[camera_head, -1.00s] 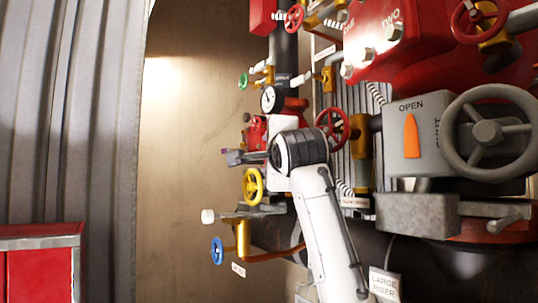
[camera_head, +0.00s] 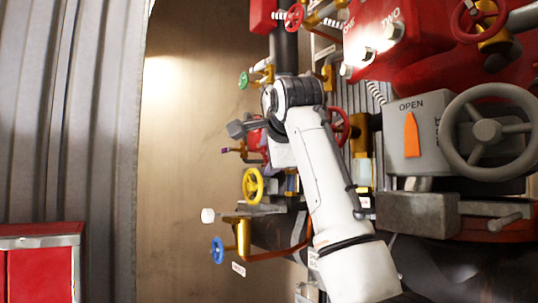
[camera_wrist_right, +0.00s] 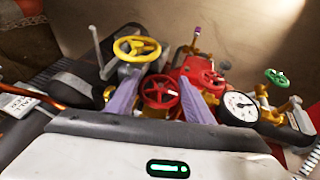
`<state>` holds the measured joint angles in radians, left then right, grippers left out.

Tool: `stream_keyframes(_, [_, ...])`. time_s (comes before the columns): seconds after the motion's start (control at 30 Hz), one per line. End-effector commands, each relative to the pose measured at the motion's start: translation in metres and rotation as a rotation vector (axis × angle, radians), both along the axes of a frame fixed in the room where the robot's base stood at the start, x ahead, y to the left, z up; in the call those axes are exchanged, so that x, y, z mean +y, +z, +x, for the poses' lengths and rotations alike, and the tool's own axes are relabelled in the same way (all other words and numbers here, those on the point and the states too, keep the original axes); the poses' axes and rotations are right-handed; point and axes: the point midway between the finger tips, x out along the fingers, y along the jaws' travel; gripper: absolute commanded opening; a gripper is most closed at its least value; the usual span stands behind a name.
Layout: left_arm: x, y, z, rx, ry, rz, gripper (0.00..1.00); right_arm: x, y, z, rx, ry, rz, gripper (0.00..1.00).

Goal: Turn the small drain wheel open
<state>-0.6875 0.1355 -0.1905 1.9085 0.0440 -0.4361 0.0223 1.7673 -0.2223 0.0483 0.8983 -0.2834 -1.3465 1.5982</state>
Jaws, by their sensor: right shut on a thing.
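In the right wrist view a small red wheel (camera_wrist_right: 160,91) sits between the two pale purple fingers of my right gripper (camera_wrist_right: 161,86). The gripper is shut on this wheel. No label shows on it, so I cannot tell for sure that it is the drain wheel. In the head view my right wrist and forearm cover most of this spot, and the held wheel is hidden. My left gripper is in neither view.
A yellow wheel (camera_head: 252,184) and a blue wheel (camera_head: 217,250) are close by. A gauge (camera_wrist_right: 239,107) and green wheel (camera_wrist_right: 277,77) stand right of the gripper. A large grey handwheel (camera_head: 487,131) is at the right. A red cabinet (camera_head: 40,270) stands lower left.

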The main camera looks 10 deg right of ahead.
Motion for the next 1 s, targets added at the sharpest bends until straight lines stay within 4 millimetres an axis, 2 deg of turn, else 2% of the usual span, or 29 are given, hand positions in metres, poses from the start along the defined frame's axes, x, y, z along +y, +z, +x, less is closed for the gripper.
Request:
stream_keyframes(0.1, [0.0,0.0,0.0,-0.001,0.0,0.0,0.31,0.0,-0.002,0.0,0.003,-0.001,-0.001,0.25])
stream_keyframes(0.13, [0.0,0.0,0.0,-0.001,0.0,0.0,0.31,0.0,-0.002,0.0,0.003,-0.001,-0.001,0.53])
stream_keyframes(0.2, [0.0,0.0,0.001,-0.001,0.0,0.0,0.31,0.0,-0.001,0.0,0.003,-0.001,-0.001,0.64])
stream_keyframes(0.23, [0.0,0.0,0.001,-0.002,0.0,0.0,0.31,0.0,-0.001,0.0,0.002,-0.001,-0.001,0.66])
stream_keyframes(0.5, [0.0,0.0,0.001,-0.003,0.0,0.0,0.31,0.0,0.0,0.0,0.0,0.0,0.0,0.66])
stream_keyframes(0.63, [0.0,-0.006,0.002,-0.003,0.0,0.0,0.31,0.001,0.001,-0.009,-0.003,0.0,0.0,0.66])
stream_keyframes(1.0, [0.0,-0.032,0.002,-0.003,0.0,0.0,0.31,0.005,0.016,-0.077,-0.003,0.001,0.001,0.66])
